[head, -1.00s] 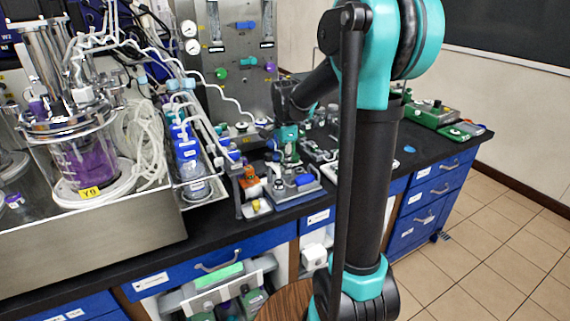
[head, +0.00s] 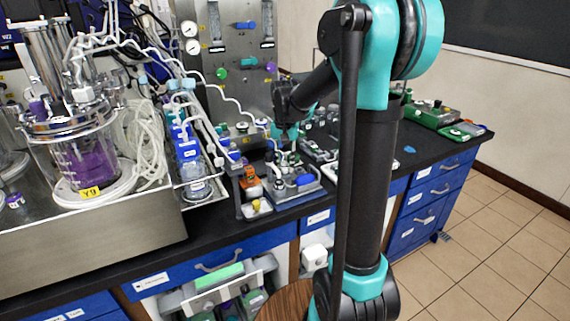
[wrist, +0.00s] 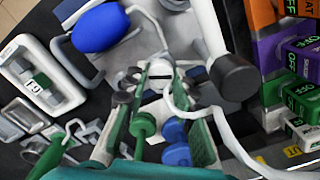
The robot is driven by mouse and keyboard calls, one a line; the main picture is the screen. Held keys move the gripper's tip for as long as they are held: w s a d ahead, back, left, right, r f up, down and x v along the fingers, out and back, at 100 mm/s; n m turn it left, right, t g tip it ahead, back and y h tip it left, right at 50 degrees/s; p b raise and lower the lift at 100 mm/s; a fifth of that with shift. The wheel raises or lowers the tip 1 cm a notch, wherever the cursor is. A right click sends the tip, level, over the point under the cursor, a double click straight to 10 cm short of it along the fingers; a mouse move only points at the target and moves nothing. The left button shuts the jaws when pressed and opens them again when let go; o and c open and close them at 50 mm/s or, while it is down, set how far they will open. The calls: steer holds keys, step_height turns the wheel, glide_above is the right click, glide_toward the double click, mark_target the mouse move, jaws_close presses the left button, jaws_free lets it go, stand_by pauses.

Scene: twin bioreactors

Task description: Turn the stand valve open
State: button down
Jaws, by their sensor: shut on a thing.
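My gripper (head: 284,150) reaches down over a small grey stand (head: 312,191) near the bench's front edge. In the wrist view my gripper (wrist: 160,78) has its fingers closed in on a small pale part with a dark slot (wrist: 159,71), which looks like the stand valve. The fingers hide much of this part, so its angle is hard to tell. The stand's blue rounded piece (wrist: 100,27) is up and left of the fingertips and also shows in the head view (head: 305,180). A dark knob (wrist: 234,77) sits close to the right of the fingers.
A small orange box (head: 251,181) is left of the stand. Coloured labelled blocks (wrist: 290,60) line the right of the wrist view, and pale tubing (wrist: 180,90) runs close to the fingers. A glass vessel with purple liquid (head: 92,160) stands at left. Floor is clear at right.

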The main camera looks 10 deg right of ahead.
mark_target(285, 166)
steer(key=n, duration=0.5)
stand_by(0.5)
steer(key=c, duration=1.2)
jaws_free()
steer(key=shift+r, duration=0.1)
step_height(285, 166, up, 12)
steer(key=shift+f, duration=0.1)
